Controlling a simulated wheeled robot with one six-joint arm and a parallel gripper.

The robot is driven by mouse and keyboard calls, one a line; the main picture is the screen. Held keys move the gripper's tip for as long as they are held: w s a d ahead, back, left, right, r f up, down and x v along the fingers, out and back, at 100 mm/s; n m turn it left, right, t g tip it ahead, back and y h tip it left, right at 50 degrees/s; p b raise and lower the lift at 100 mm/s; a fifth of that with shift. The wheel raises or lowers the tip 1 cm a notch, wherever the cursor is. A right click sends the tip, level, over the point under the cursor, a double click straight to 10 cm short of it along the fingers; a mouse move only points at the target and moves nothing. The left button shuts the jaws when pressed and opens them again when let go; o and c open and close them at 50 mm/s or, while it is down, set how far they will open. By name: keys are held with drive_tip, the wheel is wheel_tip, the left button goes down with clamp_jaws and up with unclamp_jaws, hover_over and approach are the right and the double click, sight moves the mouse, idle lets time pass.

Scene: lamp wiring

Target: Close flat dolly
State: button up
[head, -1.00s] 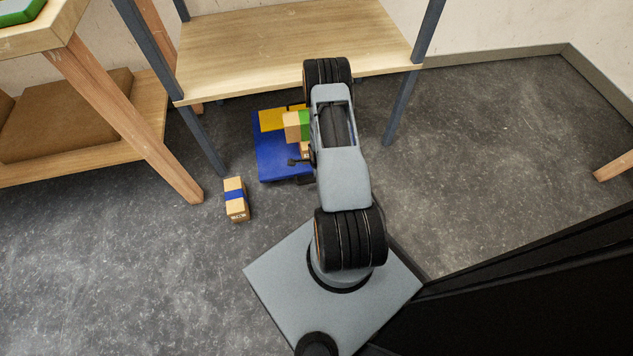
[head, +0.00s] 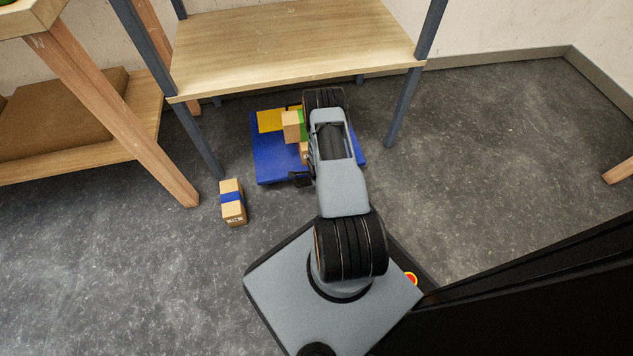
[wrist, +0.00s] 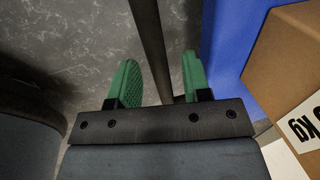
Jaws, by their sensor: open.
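The flat dolly has a blue deck (head: 272,162) and sits on the floor at the front of the shelf. My arm covers its right-middle part. In the wrist view the blue deck (wrist: 222,30) runs along the right. A dark bar (wrist: 150,35) passes between the two green finger pads of my gripper (wrist: 162,84). The gripper is open, with a gap visible on each side of the bar. I cannot tell whether the bar is part of the dolly. In the head view my arm hides most of the gripper.
On the dolly are a yellow item (head: 270,120), a cardboard box (head: 291,127) and a green item (head: 302,122). A taped carton (head: 232,202) stands on the floor to the left. A wooden shelf (head: 290,45) overhangs the dolly's back. Floor at right is clear.

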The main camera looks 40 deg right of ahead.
drive_tip(key=shift+c, duration=0.4)
clamp_jaws()
